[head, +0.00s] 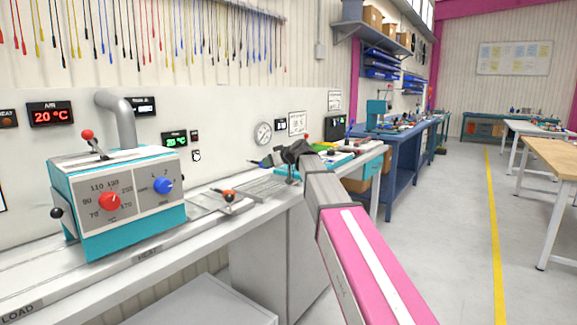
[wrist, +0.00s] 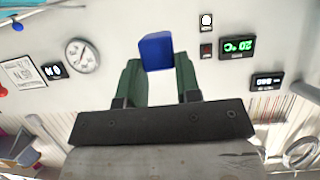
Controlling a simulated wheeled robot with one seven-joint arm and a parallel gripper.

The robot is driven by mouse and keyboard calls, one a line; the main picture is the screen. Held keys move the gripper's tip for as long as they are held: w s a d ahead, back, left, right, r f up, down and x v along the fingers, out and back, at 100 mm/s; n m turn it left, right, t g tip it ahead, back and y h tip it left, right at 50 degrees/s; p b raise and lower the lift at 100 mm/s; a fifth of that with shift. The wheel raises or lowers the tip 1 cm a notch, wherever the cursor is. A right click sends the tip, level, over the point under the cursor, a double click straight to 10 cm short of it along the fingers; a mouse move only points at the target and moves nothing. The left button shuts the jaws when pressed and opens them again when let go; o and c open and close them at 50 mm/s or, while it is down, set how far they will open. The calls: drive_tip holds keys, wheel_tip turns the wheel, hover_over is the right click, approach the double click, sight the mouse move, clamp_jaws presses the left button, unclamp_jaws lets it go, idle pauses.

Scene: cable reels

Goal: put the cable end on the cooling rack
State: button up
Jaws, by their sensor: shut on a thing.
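My gripper (head: 275,159) reaches over the bench in the head view. Its two green fingers show in the wrist view (wrist: 158,72), shut on a blue piece, which I take to be the cable end (wrist: 156,50). In the head view the blue tip (head: 256,163) is small and points left, held above the bench. A slatted metal surface (head: 262,187), likely the cooling rack, lies on the bench below and left of my gripper. Any cable behind the blue piece is hidden.
A teal heater box (head: 120,205) with red and blue knobs stands at the left. An orange-and-black piece (head: 229,195) lies on a metal plate left of the rack. Coloured items (head: 340,158) crowd the bench to the right. Gauges and displays line the wall.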

hover_over(271, 191)
drive_tip(key=shift+w+f, duration=0.1)
drive_tip(key=shift+f, duration=3)
drive_tip(key=shift+f, duration=1.75)
drive_tip(key=o, duration=1)
drive_tip(key=v, duration=1)
drive_tip(key=r, duration=1.1)
drive_tip(key=shift+d+r, duration=0.25)
drive_tip(key=shift+d, duration=0.1)
drive_tip(key=shift+f, duration=0.15)
